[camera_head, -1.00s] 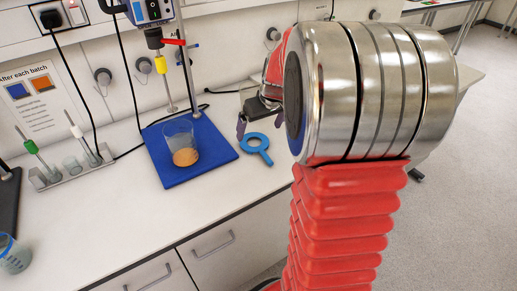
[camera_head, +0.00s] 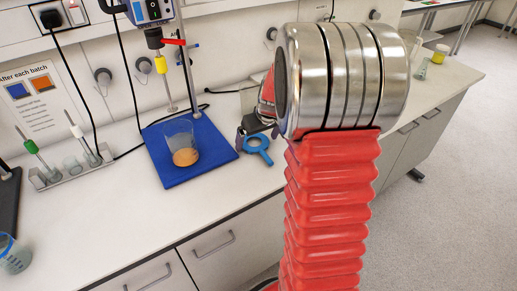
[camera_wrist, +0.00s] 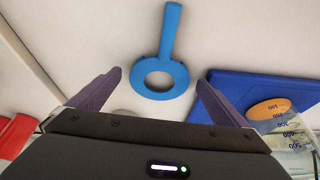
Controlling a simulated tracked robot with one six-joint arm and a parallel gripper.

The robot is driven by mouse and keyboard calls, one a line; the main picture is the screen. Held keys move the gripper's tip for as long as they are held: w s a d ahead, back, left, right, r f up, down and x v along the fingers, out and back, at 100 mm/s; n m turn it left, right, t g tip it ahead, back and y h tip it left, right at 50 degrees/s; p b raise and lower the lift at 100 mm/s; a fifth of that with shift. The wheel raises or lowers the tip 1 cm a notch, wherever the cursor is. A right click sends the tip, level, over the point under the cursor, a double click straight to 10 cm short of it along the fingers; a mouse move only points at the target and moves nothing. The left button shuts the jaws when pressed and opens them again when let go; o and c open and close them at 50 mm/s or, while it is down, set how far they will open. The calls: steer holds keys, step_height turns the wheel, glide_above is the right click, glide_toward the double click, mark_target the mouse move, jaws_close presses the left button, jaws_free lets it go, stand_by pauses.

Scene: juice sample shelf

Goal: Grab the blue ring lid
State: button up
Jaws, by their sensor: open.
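The blue ring lid (camera_head: 264,156) lies flat on the white worktop, just right of the blue mat. It is a ring with a straight handle, and it also shows in the wrist view (camera_wrist: 171,32), the ring between my fingertips and the handle pointing up the picture. My gripper (camera_wrist: 161,79) is open and empty, with one dark purple finger on each side of the ring, apart from it in the picture. In the head view my gripper (camera_head: 257,131) is at the ring end of the lid, partly hidden by my arm. I cannot tell its exact height above the worktop.
A beaker with orange liquid (camera_head: 184,148) stands on the blue mat (camera_head: 172,178) under a stirrer stand, close left of the lid. A probe holder (camera_head: 72,170) stands farther left. The worktop in front of the lid (camera_head: 215,200) is clear.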

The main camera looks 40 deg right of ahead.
steer(key=shift+w+f, duration=0.2)
steer(key=shift+f, duration=0.25)
steer(key=c, duration=1.1)
steer(key=shift+r, duration=0.15)
steer(key=shift+c, duration=0.2)
step_height(320, 180, up, 10)
steer(key=shift+s, duration=0.15)
stand_by(0.6)
